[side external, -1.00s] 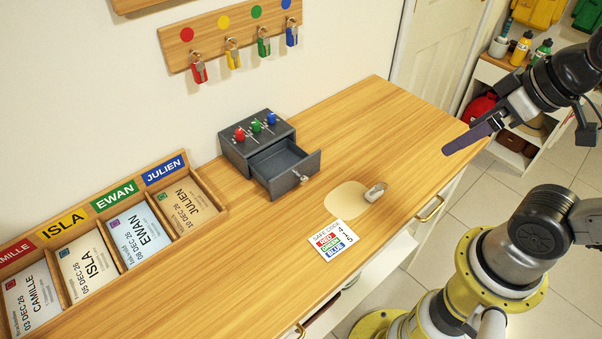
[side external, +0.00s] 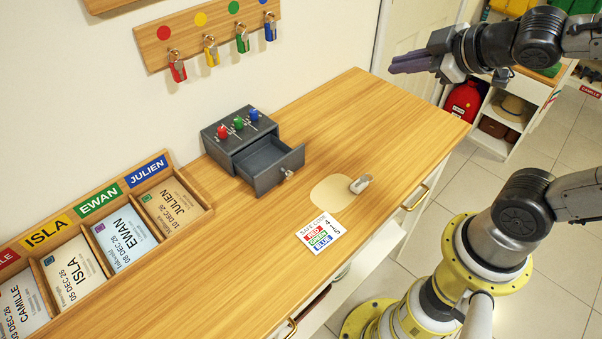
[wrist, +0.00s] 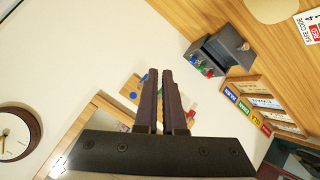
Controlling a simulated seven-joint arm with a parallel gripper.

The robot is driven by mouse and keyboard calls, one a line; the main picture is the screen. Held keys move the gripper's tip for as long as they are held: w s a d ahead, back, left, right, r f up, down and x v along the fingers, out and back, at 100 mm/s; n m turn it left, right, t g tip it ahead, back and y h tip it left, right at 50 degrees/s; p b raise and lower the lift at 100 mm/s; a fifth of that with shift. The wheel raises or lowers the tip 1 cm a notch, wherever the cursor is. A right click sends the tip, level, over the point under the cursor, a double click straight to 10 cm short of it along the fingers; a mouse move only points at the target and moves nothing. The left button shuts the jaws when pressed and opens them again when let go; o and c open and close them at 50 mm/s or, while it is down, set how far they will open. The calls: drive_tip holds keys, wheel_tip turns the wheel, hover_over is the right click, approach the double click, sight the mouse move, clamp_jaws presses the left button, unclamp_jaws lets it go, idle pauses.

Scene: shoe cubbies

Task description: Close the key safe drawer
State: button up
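The grey key safe (side external: 222,138) sits on the wooden counter against the wall, with red, green and blue knobs on top. Its drawer (side external: 280,172) is pulled open toward the front, looks empty and has a small round handle (side external: 289,173). In the wrist view the safe (wrist: 208,56) and the open drawer (wrist: 228,47) are at the upper right, tilted. My gripper (side external: 392,63) is in the air to the right of the drawer, well apart from it, pointing left. In the wrist view its fingers (wrist: 160,72) are together with only a thin gap and nothing between them.
A key rack (side external: 210,33) hangs above. A name-card tray (side external: 110,232) stands left. The counter's right end is clear.

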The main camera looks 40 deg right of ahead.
drive_tip(key=w+a+f+n+y, duration=0.1)
drive_tip(key=w+a+f+n, duration=0.1)
drive_tip(key=w+a+f+n+y, duration=0.1)
drive_tip(key=a+f+n+y, duration=0.1)
drive_tip(key=n, duration=0.1)
drive_tip(key=shift+w+a+f+n, duration=0.25)
drive_tip(key=shift+w+a+n, duration=0.05)
drive_tip(key=shift+w+a, duration=0.1)
clamp_jaws()
drive_tip(key=a+f+n+g+y, duration=0.1)
drive_tip(key=a+f, duration=0.2)
drive_tip(key=f, duration=0.4)
drive_tip(key=w+a+f+n+g+y, duration=0.1)
drive_tip(key=a+f+n+g, duration=0.1)
drive_tip(key=a+f, duration=0.2)
drive_tip(key=a+f+n+g+y, duration=0.1)
drive_tip(key=a+f+n+g, duration=0.1)
drive_tip(key=f, duration=0.8)
drive_tip(key=shift+w+a+y, duration=0.3)
drive_tip(key=shift+a, duration=0.5)
drive_tip(key=w, duration=0.3)
drive_tip(key=shift+d+r, duration=0.1)
drive_tip(key=shift+r, duration=0.25)
drive_tip(key=shift+w, duration=0.5)
hover_over(274, 153)
drive_tip(key=s+a, duration=0.3)
drive_tip(key=s, duration=0.1)
drive_tip(key=shift+r, duration=0.1)
